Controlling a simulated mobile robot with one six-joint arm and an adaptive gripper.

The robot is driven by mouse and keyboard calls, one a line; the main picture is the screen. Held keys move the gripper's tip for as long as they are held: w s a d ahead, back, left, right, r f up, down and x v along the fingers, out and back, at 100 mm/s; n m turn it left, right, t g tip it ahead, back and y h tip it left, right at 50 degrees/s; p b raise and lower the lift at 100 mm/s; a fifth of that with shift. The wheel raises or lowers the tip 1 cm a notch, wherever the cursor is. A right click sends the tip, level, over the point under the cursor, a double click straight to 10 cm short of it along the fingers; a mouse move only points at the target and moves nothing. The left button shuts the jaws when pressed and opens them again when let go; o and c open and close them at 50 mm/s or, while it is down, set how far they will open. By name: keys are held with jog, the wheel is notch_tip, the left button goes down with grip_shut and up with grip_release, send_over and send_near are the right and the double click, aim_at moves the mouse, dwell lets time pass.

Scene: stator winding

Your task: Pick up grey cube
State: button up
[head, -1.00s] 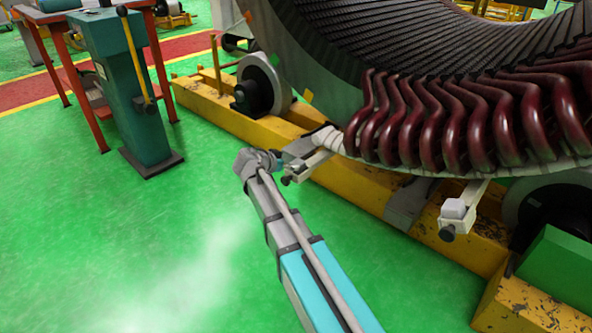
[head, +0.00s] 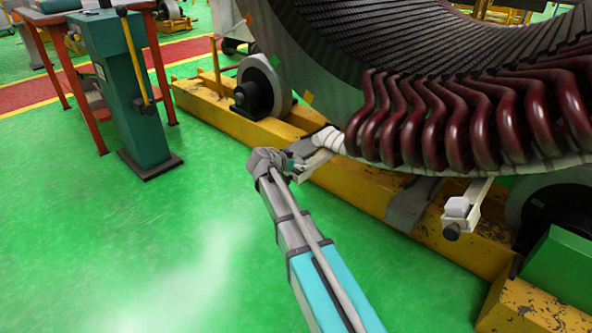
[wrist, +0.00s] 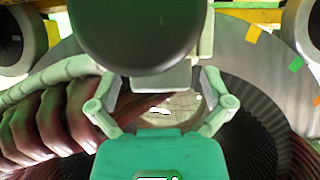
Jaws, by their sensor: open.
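A pale grey cube (head: 457,207) sits on a small light bracket (head: 466,222) at the right, under the winding's edge. My gripper (head: 296,165) is at a second light bracket (head: 318,161), far left of that cube. In the wrist view my gripper (wrist: 160,84) is open, its two fingers apart. A grey block (wrist: 176,77) shows between the fingertips, partly hidden behind a big dark round knob (wrist: 140,30). I cannot tell whether this block is a cube or part of the bracket, or whether the fingers touch it.
The big stator with dark red coils (head: 455,125) overhangs both brackets. A yellow beam (head: 365,193) runs below, with a black roller (head: 258,90) on it. A teal post (head: 130,90) stands at the left. The green floor (head: 130,240) is clear at the front left.

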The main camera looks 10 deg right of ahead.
jog(key=c, duration=1.3)
jog(key=shift+o, duration=0.2)
jog(key=shift+r, duration=0.1)
notch_tip(320, 180, up, 3)
jog(key=p, duration=0.3)
jog(key=s+a+r+p, duration=0.2)
jog(key=s+r+p, duration=0.7)
jog(key=s, duration=0.4)
jog(key=shift+s+r+p, duration=0.4)
jog(key=shift+p, duration=0.1)
jog(key=shift+a, duration=0.1)
